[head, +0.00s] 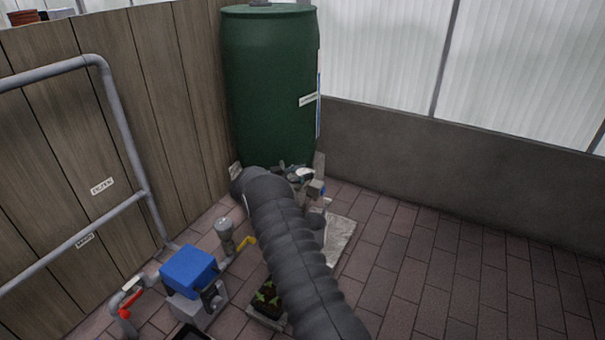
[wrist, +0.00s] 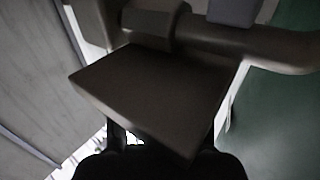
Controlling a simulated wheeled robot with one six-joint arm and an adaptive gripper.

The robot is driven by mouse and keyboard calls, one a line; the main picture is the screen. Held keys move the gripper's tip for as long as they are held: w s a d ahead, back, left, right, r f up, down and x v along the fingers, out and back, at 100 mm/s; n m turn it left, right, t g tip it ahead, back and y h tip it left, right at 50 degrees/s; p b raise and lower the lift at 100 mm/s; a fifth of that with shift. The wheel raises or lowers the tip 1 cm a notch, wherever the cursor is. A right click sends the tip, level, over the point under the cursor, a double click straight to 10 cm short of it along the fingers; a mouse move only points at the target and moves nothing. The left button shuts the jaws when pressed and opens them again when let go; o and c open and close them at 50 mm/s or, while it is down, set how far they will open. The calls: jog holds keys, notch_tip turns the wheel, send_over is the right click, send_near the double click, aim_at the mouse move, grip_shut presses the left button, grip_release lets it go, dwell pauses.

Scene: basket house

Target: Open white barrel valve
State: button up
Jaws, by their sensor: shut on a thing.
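The green barrel (head: 268,80) stands upright in the corner. The valve is low at its front, where my arm and gripper (head: 300,178) hide most of it. In the wrist view, a broad flat handle (wrist: 150,90), shaded grey-brown, sits on a valve body and pipe (wrist: 265,45). My gripper (wrist: 160,140) has its dark fingers on either side of the near end of this handle and is shut on it. The handle's near edge and the contact are in deep shadow. The green barrel wall (wrist: 280,125) shows to the right.
A wooden fence (head: 175,100) with grey pipes (head: 115,110) is to the left. A blue box (head: 190,270), a red-handled tap (head: 128,305) and a yellow lever (head: 246,241) stand low beside my arm. A pale slab (head: 340,235) lies below the barrel. The brick floor (head: 450,260) to the right is clear.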

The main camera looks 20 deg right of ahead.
jog(key=shift+m+g, duration=0.6)
jog(key=shift+g, duration=0.3)
jog(key=shift+s+d+m+g, duration=0.15)
jog(key=shift+m+g, duration=0.25)
jog(key=shift+g, duration=0.3)
jog(key=o, duration=1.2)
jog(key=shift+d, duration=0.1)
jog(key=shift+c, duration=0.2)
jog(key=shift+a, duration=0.25)
jog(key=w+a, duration=0.1)
jog(key=a, duration=1)
jog(key=shift+w+a, duration=0.35)
jog(key=shift+w, duration=0.05)
